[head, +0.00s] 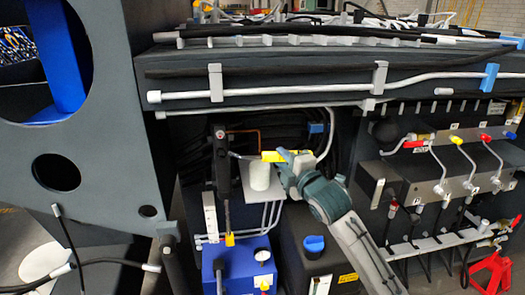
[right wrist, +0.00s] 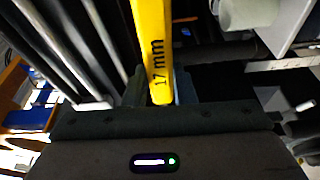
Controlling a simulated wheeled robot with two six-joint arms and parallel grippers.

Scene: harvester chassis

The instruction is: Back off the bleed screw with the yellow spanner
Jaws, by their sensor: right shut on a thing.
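My right gripper (head: 287,158) is shut on the yellow spanner (head: 271,156) in front of the dark recess in the chassis. In the right wrist view the spanner (right wrist: 152,50) runs up from between the fingers and bears the mark "17 mm". Its far end leaves the top of that view. In the head view the spanner lies roughly level, just above a white cylinder (head: 260,177) on a grey plate. I cannot make out the bleed screw, nor whether the spanner touches it. My left gripper is not in view.
A blue box (head: 236,268) with a gauge stands below, beside a dark tank with a blue cap (head: 314,243). Grey pipes (head: 272,215) run close to the plate. A valve panel with coloured levers (head: 457,140) is at right. A dark plate with round holes (head: 100,120) fills the left.

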